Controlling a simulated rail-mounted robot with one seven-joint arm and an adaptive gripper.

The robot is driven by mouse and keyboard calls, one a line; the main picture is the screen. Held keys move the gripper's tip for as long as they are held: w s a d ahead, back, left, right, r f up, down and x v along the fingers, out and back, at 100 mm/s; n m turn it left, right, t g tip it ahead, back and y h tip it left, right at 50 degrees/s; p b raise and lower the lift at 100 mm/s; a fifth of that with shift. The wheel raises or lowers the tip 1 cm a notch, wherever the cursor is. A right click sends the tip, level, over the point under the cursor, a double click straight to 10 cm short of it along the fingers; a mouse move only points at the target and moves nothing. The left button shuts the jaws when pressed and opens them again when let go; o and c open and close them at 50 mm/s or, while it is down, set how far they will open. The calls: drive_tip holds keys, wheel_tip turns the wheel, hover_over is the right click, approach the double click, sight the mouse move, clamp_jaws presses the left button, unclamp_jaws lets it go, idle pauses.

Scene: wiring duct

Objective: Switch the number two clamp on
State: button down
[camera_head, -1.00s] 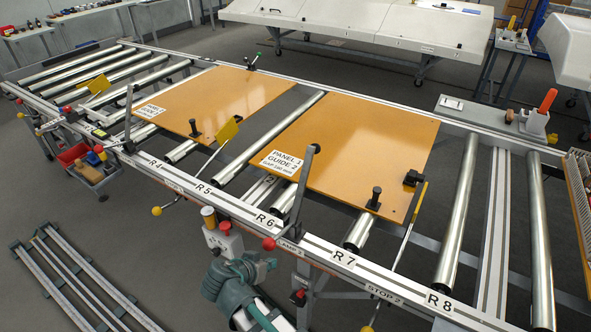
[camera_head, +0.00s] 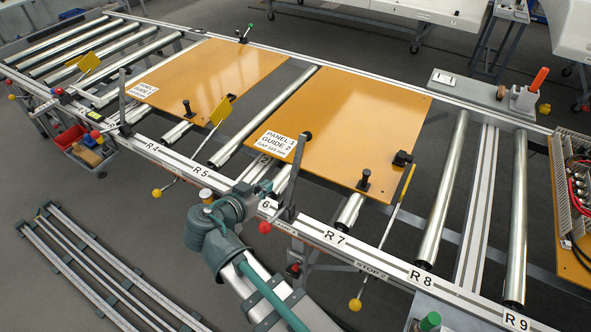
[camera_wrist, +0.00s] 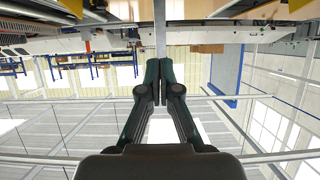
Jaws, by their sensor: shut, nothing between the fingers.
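A clamp with a dark upright lever (camera_head: 294,178) and a red ball knob (camera_head: 264,227) stands on the front rail between the R6 and R7 marks. A small plate by its foot is only partly readable, so I cannot confirm its number here. My gripper (camera_head: 266,187) is just left of this lever, above the rail, and covers part of the R6 label. I cannot tell whether it touches the lever. In the wrist view my gripper (camera_wrist: 160,90) has its dark fingers together and empty. A grey upright bar (camera_wrist: 160,28) shows beyond the fingertips.
An orange panel (camera_head: 345,130) lies on the rollers behind the clamp, with another orange panel (camera_head: 200,80) to its left. A similar lever (camera_head: 123,98) stands farther left. A yellow-flagged stop rod (camera_head: 400,200) is to the right. Floor in front is partly free.

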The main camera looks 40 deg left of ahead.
sight(294, 169)
drive_tip(key=p+x, duration=0.5)
drive_tip(key=x, duration=0.8)
drive_tip(key=shift+w+p, duration=0.1)
drive_tip(key=shift+p, duration=0.2)
drive_tip(key=shift+w+f, duration=0.3)
drive_tip(key=shift+w, duration=0.05)
